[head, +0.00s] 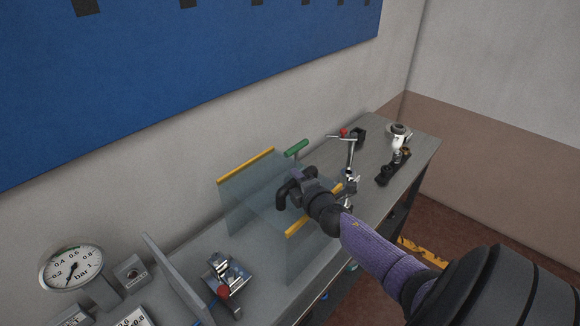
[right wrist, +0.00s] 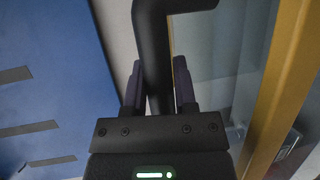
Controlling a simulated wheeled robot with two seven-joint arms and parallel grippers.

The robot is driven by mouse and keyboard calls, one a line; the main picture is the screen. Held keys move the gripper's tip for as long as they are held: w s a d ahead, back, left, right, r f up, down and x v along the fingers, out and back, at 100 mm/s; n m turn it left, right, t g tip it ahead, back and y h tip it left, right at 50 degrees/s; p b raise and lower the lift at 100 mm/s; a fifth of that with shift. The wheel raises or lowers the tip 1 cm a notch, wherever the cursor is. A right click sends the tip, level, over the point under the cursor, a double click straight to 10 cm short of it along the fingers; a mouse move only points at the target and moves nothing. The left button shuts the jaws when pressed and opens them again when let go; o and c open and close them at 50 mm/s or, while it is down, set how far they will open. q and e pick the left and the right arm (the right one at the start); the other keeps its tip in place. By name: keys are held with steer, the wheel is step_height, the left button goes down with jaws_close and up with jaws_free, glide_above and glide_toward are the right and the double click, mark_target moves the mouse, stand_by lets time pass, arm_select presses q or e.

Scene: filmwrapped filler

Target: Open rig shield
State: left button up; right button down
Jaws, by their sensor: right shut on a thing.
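The rig shield (head: 258,200) is a clear bluish guard with yellow edge strips, standing on the grey bench in the head view. One yellow strip (head: 246,165) runs along its back top edge and another (head: 300,224) along its front. Its black bar handle (head: 281,198) also shows in the right wrist view (right wrist: 154,35). My right gripper (head: 298,184) is shut on the handle, with a finger on each side of the bar (right wrist: 158,80) in the wrist view. My forearm and hand hide part of the shield's right side. My left gripper is not in view.
The grey bench (head: 214,240) stands against the wall. A pressure gauge (head: 72,268) and a metal fixture (head: 227,275) are at the left. A green-handled tool (head: 297,148), a small stand (head: 351,155) and a black-based device (head: 393,167) are behind and right of the shield.

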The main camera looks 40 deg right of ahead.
steer(key=shift+d, duration=0.35)
steer(key=shift+c, duration=2)
jaws_free()
steer(key=shift+a, duration=0.1)
steer(key=p+v, duration=0.1)
steer(key=v, duration=0.9)
steer(key=shift+f, duration=0.15)
